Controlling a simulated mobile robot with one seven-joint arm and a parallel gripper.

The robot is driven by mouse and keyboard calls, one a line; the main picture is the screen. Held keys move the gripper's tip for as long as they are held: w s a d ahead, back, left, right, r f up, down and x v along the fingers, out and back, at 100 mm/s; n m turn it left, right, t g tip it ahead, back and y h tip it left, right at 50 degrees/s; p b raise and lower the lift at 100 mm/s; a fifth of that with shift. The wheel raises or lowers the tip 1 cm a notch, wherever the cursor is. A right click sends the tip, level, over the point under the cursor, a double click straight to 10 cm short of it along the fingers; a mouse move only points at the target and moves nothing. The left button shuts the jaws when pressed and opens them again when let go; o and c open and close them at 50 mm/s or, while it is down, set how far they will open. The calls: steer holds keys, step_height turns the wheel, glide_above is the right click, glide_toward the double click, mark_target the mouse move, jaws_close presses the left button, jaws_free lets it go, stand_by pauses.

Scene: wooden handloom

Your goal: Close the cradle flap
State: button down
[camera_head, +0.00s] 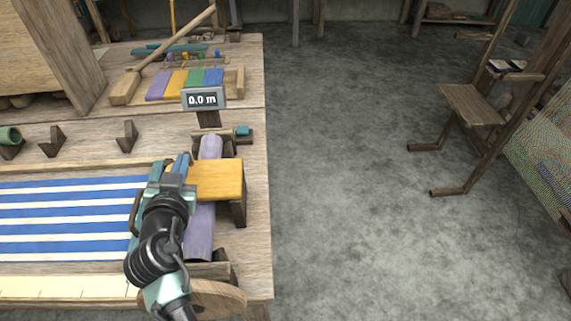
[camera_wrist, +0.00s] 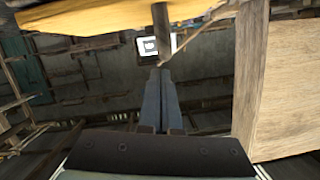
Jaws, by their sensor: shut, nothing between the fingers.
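The yellow-orange flap (camera_head: 218,181) lies roughly level across the purple roll (camera_head: 200,228) in its wooden cradle. I cannot tell whether the flap is fully seated. My gripper (camera_head: 183,160) is shut and empty at the flap's left edge, above the striped cloth's right end. In the wrist view the shut fingers (camera_wrist: 161,76) point away from the camera, and the flap's yellow edge (camera_wrist: 115,16) runs across the top. Whether the fingers touch the flap is unclear. My wrist hides part of the cradle's left side.
A small display (camera_head: 205,99) reading "0.0 m" stands behind the roll. Blue-and-white striped cloth (camera_head: 65,216) lies to the left. A tray of coloured pieces (camera_head: 183,84) sits farther back. The floor right of the bench is open; a wooden seat (camera_head: 470,104) stands beyond.

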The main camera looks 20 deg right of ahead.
steer(key=shift+a+f+n+b, duration=0.25)
steer(key=shift+f+n+b, duration=0.05)
steer(key=shift+f, duration=0.05)
steer(key=shift+w+r, duration=0.1)
stand_by(0.6)
steer(key=shift+r+p, duration=0.3)
steer(key=s+a+r+p, duration=0.1)
steer(key=s+r, duration=0.4)
steer(key=s, duration=0.4)
steer(key=shift+s+a+r, duration=0.2)
steer(key=shift+s+r, duration=0.05)
steer(key=shift+s, duration=0.15)
